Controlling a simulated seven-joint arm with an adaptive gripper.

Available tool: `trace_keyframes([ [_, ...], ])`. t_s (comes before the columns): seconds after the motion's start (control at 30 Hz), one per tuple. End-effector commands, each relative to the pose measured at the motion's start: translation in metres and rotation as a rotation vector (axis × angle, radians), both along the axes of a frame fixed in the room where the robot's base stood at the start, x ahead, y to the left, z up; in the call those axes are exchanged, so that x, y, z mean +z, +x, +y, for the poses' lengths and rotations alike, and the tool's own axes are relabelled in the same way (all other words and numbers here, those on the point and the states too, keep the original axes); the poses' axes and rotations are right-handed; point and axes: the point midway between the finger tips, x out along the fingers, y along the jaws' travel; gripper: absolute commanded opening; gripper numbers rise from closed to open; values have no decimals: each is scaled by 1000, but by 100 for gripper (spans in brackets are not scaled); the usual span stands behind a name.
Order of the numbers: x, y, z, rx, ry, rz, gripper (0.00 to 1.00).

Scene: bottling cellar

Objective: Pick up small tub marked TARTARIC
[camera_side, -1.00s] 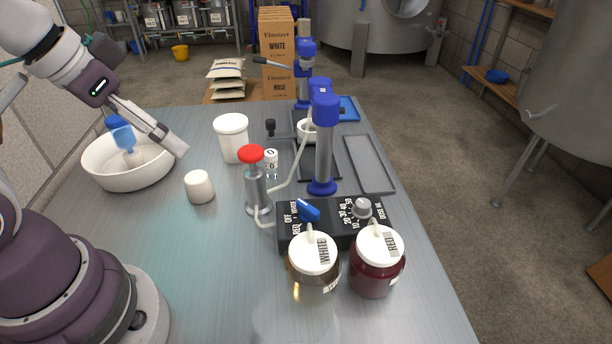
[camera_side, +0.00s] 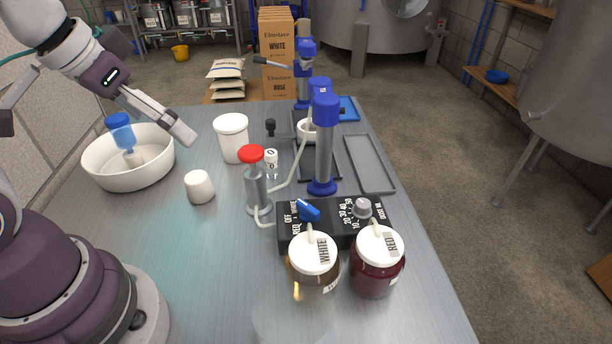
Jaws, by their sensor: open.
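A small white tub (camera_side: 199,187) stands upright on the steel table, left of the middle. A larger white lidded tub (camera_side: 231,139) stands behind it. I can read no TARTARIC marking on either from this side. My gripper (camera_side: 184,134) is above the table, tilted down to the right, higher in the picture than the small tub and left of the larger one. It is open with nothing visible between its fingers; they overlap from this side. It touches neither tub as far as I can see.
A white bowl (camera_side: 104,177) with a blue-topped tool (camera_side: 120,132) stands on the left. A red-capped cylinder (camera_side: 255,182), a black control box (camera_side: 338,238) and WHITE (camera_side: 315,280) and RED (camera_side: 372,282) jars stand right. The table front-left of the small tub is clear.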

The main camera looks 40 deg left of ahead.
Motion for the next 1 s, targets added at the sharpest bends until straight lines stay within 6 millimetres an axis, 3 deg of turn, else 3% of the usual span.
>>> trace_keyframes([
  [0.17, -3, 62, 32, 266, -35, 7, 100],
  [0.3, -26, 116, 72, 508, -19, -14, 100],
  [0.4, -47, 141, 97, 636, 9, -39, 100],
  [0.7, -88, 168, 130, 745, 48, -67, 100],
  [1.0, -127, 185, 146, 742, 45, -66, 100],
])
